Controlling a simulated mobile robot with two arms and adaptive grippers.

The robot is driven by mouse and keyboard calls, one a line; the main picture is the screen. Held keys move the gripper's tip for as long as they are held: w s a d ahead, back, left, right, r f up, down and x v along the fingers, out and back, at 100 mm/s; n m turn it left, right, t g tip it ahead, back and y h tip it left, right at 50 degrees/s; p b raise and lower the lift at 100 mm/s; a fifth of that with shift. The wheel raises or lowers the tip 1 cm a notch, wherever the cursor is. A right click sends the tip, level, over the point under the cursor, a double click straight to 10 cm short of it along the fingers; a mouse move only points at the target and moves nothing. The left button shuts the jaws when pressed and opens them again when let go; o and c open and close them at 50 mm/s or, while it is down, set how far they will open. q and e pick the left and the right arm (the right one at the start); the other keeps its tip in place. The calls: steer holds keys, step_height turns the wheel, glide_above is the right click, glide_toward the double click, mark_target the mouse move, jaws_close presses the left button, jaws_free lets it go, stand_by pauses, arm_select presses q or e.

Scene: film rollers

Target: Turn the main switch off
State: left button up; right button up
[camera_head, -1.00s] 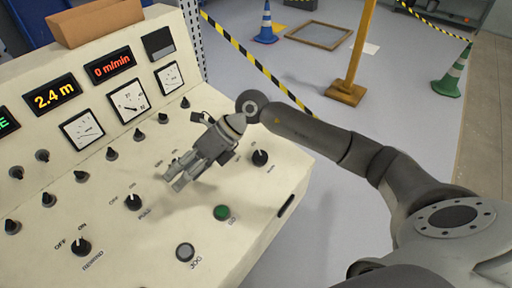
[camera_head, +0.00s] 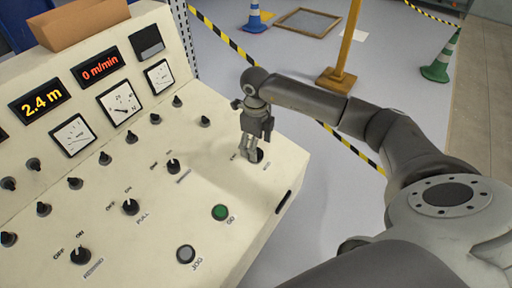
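A cream control panel (camera_head: 215,255) fills the left of the view. A black rotary switch (camera_head: 259,156) sits near its right edge, partly covered by my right gripper; its small labels are too blurred to read, so I cannot confirm it is the main switch. My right gripper (camera_head: 249,153) points down at this switch, with its fingertips right beside or over the knob. Whether the fingers touch it, and how wide they are apart, I cannot tell. My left gripper is not in view.
Other black knobs (camera_head: 130,207) and (camera_head: 80,256), a green GO button (camera_head: 220,212) and a grey JOG button (camera_head: 186,254) are on the panel. A cardboard box (camera_head: 80,22) rests on top. A yellow post (camera_head: 347,45) and striped tape (camera_head: 232,45) stand beyond.

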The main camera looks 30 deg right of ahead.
steer(key=shift+f, duration=1.65)
steer(key=c, duration=1)
